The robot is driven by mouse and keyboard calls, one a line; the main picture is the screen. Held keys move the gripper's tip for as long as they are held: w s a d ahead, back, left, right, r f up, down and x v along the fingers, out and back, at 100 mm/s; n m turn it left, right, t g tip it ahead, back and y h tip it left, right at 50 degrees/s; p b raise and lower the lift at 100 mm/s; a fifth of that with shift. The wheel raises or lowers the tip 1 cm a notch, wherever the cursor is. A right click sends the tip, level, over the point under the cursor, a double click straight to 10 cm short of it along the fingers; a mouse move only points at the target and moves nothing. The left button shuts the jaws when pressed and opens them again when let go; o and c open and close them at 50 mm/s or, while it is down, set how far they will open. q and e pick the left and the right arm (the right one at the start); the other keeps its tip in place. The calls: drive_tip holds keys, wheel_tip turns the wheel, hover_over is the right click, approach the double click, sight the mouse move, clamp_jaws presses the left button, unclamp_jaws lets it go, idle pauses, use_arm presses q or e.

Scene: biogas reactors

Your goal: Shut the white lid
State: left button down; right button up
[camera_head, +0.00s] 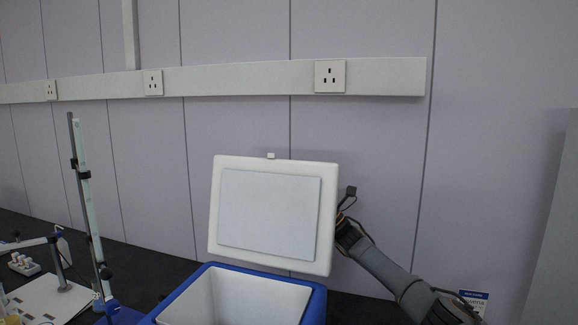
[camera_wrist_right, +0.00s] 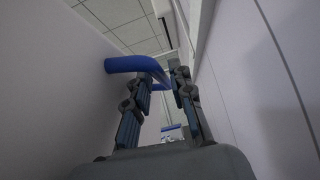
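The white lid (camera_head: 323,220) stands open and nearly upright at the back of a blue-rimmed box (camera_head: 312,305). Its inner side, with a pale grey panel, faces me in the head view. My right arm comes in from the lower right, and its gripper is mostly hidden behind the lid's right edge. In the right wrist view, the right gripper (camera_wrist_right: 165,75) has its fingers apart, with a gap visible between them. A blue bar like a handle (camera_wrist_right: 125,64) juts from a pale surface at left to the fingertips; I cannot tell whether they touch. My left gripper is not in view.
The wall with a socket rail (camera_head: 240,77) is close behind the lid. A stand with a tall glass tube (camera_head: 88,200) rises left of the box. A small labelled item (camera_head: 474,299) is at the lower right. The box's white interior looks empty where visible.

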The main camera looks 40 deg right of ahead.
drive_tip(key=shift+x, duration=0.95)
clamp_jaws()
